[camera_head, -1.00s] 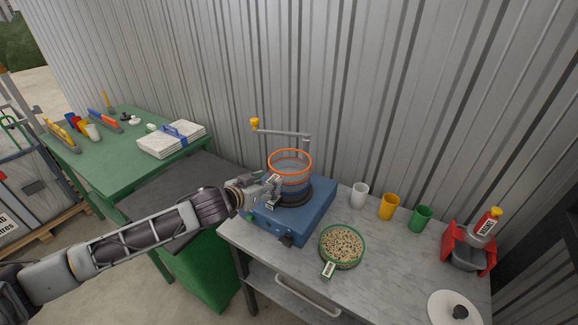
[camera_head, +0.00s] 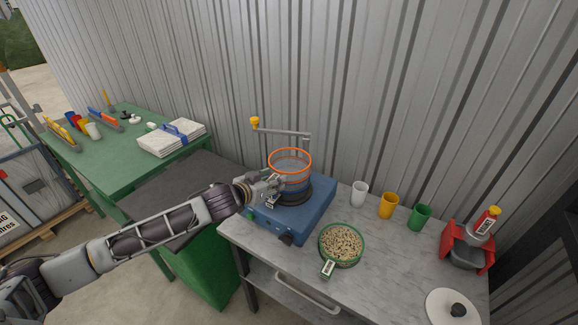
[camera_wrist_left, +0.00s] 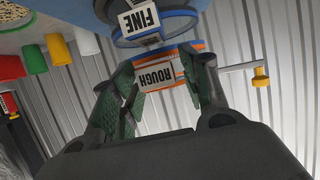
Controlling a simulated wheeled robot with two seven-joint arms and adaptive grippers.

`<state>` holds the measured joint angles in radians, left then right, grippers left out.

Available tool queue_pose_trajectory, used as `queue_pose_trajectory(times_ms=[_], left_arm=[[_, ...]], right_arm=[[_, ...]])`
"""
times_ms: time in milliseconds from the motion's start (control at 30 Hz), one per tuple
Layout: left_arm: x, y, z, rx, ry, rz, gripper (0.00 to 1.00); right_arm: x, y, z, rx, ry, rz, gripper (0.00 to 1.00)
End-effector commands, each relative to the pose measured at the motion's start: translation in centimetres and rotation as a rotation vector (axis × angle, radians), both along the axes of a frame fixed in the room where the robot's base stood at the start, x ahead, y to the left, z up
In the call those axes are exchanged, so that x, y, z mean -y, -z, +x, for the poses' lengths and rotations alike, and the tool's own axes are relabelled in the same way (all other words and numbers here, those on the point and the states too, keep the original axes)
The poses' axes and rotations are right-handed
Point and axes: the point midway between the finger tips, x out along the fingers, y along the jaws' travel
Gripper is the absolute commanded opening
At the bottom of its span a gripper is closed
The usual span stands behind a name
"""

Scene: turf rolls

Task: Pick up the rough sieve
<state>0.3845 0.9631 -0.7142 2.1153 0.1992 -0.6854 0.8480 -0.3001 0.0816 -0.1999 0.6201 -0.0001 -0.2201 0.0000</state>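The rough sieve (camera_head: 290,161) has an orange rim and sits at the top of the stack on the blue shaker (camera_head: 318,208). In the left wrist view its label tab, marked ROUGH (camera_wrist_left: 156,76), lies between my fingers. The blue fine sieve, with its tab marked FINE (camera_wrist_left: 140,19), is stacked with it. My left gripper (camera_head: 277,183) is at the near left side of the rough sieve and hides its tab in the head view. In the wrist view the left gripper (camera_wrist_left: 165,88) is open, with its green-padded fingers apart around the tab. My right gripper is out of view.
A crank arm with a yellow knob (camera_head: 255,123) stands behind the stack. A green-rimmed sieve of gravel (camera_head: 342,244) lies in front right. White, yellow and green cups (camera_head: 419,218) stand at the back of the grey table (camera_head: 395,270). The corrugated wall is close behind.

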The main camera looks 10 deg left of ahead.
Motion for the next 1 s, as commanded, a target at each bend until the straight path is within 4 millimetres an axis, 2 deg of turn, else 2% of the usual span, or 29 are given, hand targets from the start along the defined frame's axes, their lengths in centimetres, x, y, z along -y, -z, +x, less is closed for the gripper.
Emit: queue_pose_trajectory(times_ms=[33, 300, 667, 867, 1000], left_arm=[[0.0, 0.0, 0.0, 0.000, 0.000, 0.000, 0.34], [0.0, 0.0, 0.0, 0.000, 0.000, 0.000, 0.00], [0.0, -0.4, 0.0, 0.002, 0.000, -0.001, 0.00], [0.0, -1.9, 0.0, 0.005, 0.000, -0.002, 0.00], [0.0, -3.8, 0.1, 0.006, 0.001, 0.000, 0.00]], right_arm=[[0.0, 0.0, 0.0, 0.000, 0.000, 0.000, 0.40], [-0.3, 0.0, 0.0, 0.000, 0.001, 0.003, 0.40], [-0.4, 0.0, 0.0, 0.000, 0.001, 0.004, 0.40], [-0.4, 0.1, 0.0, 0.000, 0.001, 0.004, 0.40], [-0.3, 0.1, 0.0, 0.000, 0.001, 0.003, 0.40]])
